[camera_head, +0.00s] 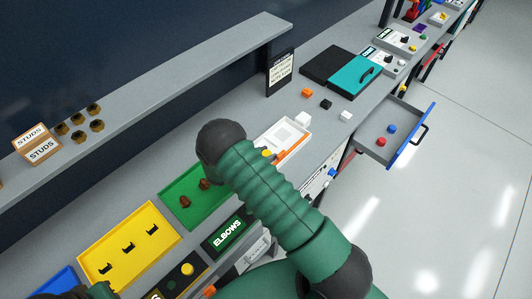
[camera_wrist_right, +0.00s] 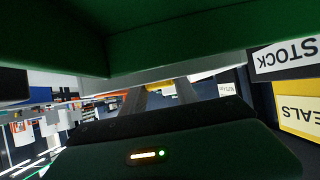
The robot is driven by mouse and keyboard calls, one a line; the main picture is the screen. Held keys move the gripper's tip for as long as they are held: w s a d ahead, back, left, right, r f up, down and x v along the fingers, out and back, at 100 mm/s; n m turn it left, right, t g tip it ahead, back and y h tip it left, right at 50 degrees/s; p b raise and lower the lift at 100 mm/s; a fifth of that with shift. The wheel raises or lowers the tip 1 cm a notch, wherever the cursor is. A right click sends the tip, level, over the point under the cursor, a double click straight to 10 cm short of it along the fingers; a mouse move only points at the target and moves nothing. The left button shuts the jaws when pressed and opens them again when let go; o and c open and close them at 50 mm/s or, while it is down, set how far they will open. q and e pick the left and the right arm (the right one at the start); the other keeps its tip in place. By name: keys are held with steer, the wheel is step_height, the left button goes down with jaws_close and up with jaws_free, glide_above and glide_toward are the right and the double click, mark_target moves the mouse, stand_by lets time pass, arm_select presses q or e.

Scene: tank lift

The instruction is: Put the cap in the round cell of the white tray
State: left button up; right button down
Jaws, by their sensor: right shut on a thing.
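The white tray (camera_head: 291,132) lies on the bench just beyond my right arm, with a pale block at its far end. Its near left part is hidden by the arm, so I cannot make out the round cell. A small yellow piece (camera_head: 266,152), seemingly the cap, shows beside my sleeve at the tray's near end. My right gripper's two grey fingers (camera_wrist_right: 160,97) show in the wrist view, with a bit of yellow between them. The gripper is shut on the piece, which is mostly hidden.
A green tray (camera_head: 172,187) with brown pieces and a yellow tray (camera_head: 105,264) with black pieces lie to the left. Small loose blocks (camera_head: 326,104) lie beyond the white tray. An open drawer (camera_head: 377,145) juts out at right. A shelf (camera_head: 160,83) runs above the bench.

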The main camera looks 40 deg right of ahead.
steer(key=shift+w+f, duration=0.1)
steer(key=shift+f, duration=0.05)
steer(key=c, duration=1.2)
jaws_free()
steer(key=shift+a, duration=0.1)
